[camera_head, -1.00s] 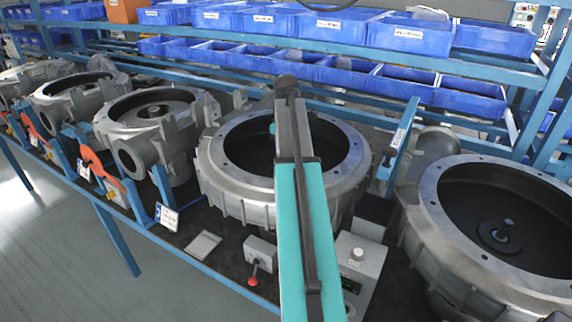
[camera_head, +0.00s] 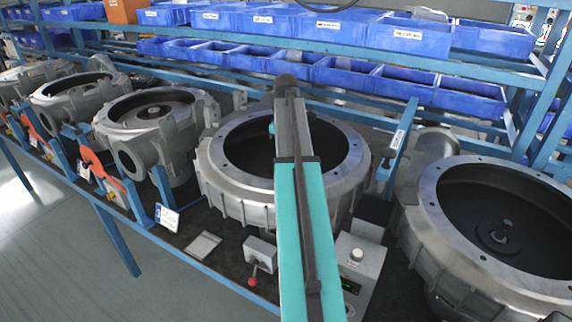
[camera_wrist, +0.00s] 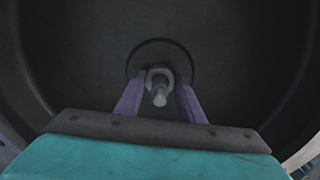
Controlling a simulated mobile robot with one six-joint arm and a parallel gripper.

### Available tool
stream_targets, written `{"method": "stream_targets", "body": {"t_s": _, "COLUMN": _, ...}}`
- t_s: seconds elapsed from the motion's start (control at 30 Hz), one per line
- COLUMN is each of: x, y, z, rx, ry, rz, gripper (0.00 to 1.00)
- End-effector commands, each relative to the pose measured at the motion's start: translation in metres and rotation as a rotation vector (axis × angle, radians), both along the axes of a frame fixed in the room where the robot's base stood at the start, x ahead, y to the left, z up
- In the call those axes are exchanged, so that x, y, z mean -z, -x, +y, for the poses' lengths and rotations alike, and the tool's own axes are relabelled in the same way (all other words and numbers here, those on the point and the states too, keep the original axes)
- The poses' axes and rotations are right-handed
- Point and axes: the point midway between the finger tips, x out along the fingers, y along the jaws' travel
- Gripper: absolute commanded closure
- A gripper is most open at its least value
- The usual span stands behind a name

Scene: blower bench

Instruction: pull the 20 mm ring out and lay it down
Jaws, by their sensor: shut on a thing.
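In the wrist view, my gripper (camera_wrist: 160,82) has its two purple fingers closed on either side of a small pale ring (camera_wrist: 151,75). The ring sits around a light metal shaft (camera_wrist: 160,96), whose end sticks out towards the camera. Both are at the middle of the dark inside of a blower housing (camera_wrist: 80,60). The ring still appears to be around the shaft; its depth along it is hard to tell. In the head view, my arm reaches over the middle grey housing (camera_head: 228,193) and hides its centre, so the fingers and ring do not show there.
Another open housing (camera_head: 447,235) stands at the right, with a dark hub inside. More housings (camera_head: 150,115) line the bench to the left. A grey control box (camera_head: 360,270) and a red-knobbed lever box (camera_head: 260,252) sit at the front. Blue bins (camera_head: 410,35) fill the shelves behind.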

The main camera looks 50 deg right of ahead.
Motion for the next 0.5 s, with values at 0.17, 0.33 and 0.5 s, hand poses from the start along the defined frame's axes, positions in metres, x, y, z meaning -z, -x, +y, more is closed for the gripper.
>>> {"method": "stream_targets", "body": {"t_s": 0.17, "x": -0.0026, "y": 0.0001, "z": -0.0001, "rx": 0.000, "ry": 0.000, "rz": 0.000, "gripper": 0.95}}
{"method": "stream_targets", "body": {"t_s": 0.33, "x": -0.0042, "y": 0.0001, "z": -0.0002, "rx": 0.000, "ry": 0.000, "rz": 0.000, "gripper": 0.95}}
{"method": "stream_targets", "body": {"t_s": 0.5, "x": -0.0059, "y": 0.0001, "z": -0.0002, "rx": 0.000, "ry": 0.000, "rz": 0.000, "gripper": 0.95}}
